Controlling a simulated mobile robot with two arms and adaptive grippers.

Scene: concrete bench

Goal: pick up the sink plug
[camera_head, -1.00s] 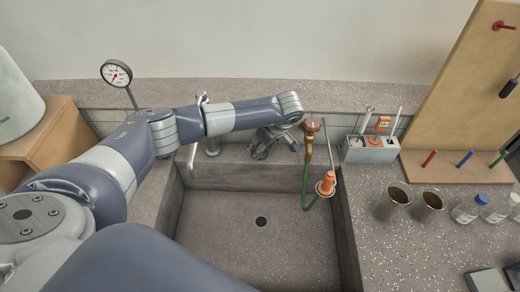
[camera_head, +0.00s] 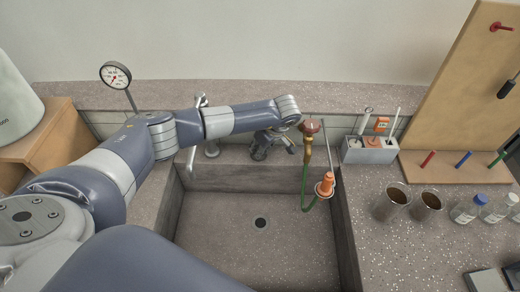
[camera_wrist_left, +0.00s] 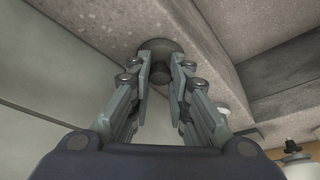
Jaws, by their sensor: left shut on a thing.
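My left gripper (camera_head: 262,152) reaches down to the back ledge of the sink, left of the green hose. In the left wrist view its two fingers (camera_wrist_left: 161,75) are closed on the dark round sink plug (camera_wrist_left: 160,46). The plug's disc shows just beyond the fingertips, close to the ledge; I cannot tell whether it still touches it. In the head view I cannot make out the plug at the gripper. The sink's drain hole (camera_head: 261,222) is open in the basin floor. My right gripper is not in view.
A tap (camera_head: 207,135) stands left of the gripper. A brass valve with a green hose (camera_head: 306,170) stands close on its right. A grey holder (camera_head: 369,150), two dark-filled beakers (camera_head: 393,200) and bottles (camera_head: 468,209) are on the right. The basin (camera_head: 225,225) is empty.

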